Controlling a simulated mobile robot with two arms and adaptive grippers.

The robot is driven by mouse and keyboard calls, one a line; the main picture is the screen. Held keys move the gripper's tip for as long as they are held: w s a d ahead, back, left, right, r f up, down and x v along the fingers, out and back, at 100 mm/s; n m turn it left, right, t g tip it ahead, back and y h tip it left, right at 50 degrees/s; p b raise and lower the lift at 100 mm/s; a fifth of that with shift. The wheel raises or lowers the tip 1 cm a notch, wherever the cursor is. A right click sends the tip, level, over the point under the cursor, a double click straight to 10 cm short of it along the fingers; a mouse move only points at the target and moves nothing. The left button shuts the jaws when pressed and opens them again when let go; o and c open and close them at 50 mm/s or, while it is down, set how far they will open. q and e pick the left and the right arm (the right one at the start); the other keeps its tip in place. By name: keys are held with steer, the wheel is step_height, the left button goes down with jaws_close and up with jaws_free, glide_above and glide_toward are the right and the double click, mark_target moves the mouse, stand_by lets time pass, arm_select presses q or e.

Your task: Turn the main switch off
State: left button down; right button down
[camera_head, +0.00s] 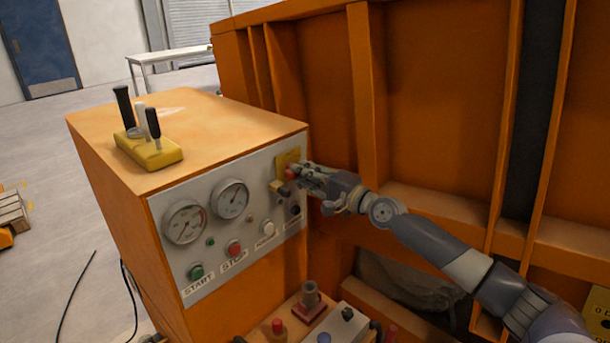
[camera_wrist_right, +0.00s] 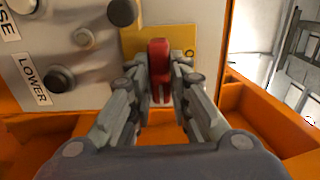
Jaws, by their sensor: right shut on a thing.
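The main switch is a red handle (camera_head: 291,173) on a yellow plate (camera_head: 285,160) at the upper right of the grey control panel (camera_head: 200,255). In the right wrist view the red handle (camera_wrist_right: 160,68) stands upright between my fingers, in front of the yellow plate (camera_wrist_right: 192,38). My right gripper (camera_head: 298,175) reaches in from the right and is shut on the red handle; the wrist view shows its fingers (camera_wrist_right: 160,85) on both sides of it. The fingers hide part of the handle and plate. My left gripper is not in view.
The panel also has two gauges (camera_head: 185,222), a green START button (camera_head: 196,272), a red STOP button (camera_head: 234,248) and black knobs (camera_wrist_right: 61,78) close to my gripper. Levers on a yellow base (camera_head: 150,152) stand on the cabinet top. A ribbed orange wall (camera_head: 420,90) rises behind my right arm.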

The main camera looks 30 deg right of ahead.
steer(key=shift+f, duration=0.1)
steer(key=shift+n+b, duration=5.45)
steer(key=shift+n, duration=3.55)
steer(key=c, duration=1.5)
jaws_free()
